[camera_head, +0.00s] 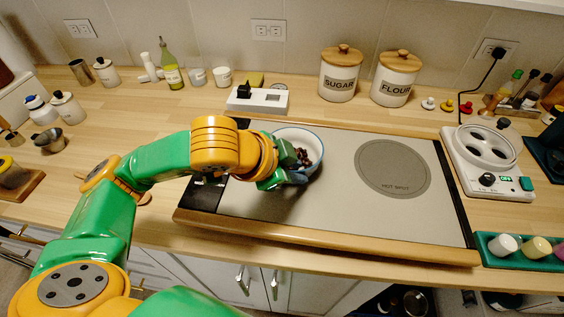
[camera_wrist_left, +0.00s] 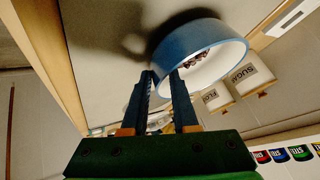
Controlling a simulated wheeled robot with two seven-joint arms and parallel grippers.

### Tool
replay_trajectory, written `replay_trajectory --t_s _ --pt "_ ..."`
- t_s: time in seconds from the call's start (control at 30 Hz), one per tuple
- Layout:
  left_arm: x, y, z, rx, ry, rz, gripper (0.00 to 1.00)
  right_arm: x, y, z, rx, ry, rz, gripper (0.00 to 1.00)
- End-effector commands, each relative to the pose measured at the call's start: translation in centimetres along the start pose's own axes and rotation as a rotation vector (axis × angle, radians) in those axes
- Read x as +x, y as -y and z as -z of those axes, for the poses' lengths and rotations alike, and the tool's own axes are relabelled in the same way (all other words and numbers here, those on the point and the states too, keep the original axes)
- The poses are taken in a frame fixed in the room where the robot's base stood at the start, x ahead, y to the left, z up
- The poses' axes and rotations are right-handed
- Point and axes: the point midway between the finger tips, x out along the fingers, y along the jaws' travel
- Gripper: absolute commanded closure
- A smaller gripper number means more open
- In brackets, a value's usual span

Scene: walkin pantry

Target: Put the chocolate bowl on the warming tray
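The chocolate bowl (camera_head: 314,142) is white inside with a blue outside and holds small dark pieces. It is over the back left part of the warming tray (camera_head: 285,210), a grey plate with black ends and a wooden front edge. The tray's round "HOT SPOT" mark (camera_head: 393,167) is bare, to the right of the bowl. My left gripper (camera_head: 290,178) is at the bowl's near left side. In the left wrist view, its fingers (camera_wrist_left: 161,80) are shut on the wall of the bowl (camera_wrist_left: 215,62). I cannot tell whether the bowl touches the tray. My right gripper is out of view.
A white switch box (camera_head: 257,99) stands behind the tray's left end. Sugar (camera_head: 341,75) and flour (camera_head: 396,80) jars stand behind it. A white appliance (camera_head: 487,160) and a green cup rack (camera_head: 520,248) are at the right. The tray's middle is clear.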

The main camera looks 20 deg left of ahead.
Motion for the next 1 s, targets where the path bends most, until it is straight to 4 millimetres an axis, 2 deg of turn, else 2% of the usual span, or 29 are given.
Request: replay_trajectory --t_s 0.13,0.33,0.4,0.5,1.0 --pt "-3.1 0.0 -0.1 0.003 -0.006 0.010 0.73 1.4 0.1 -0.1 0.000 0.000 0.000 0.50" --pt "-6.4 -0.1 -0.3 0.004 -0.007 0.009 0.73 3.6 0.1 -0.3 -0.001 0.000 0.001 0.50" --pt "-8.2 0.1 0.1 0.001 -0.003 0.007 0.73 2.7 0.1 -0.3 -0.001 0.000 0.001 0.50" --pt "-9.3 0.1 0.1 0.000 -0.002 0.004 0.73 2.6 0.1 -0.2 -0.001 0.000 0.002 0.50" --pt "-9.6 0.0 0.0 0.001 0.001 0.001 0.73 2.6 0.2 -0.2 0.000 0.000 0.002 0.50"
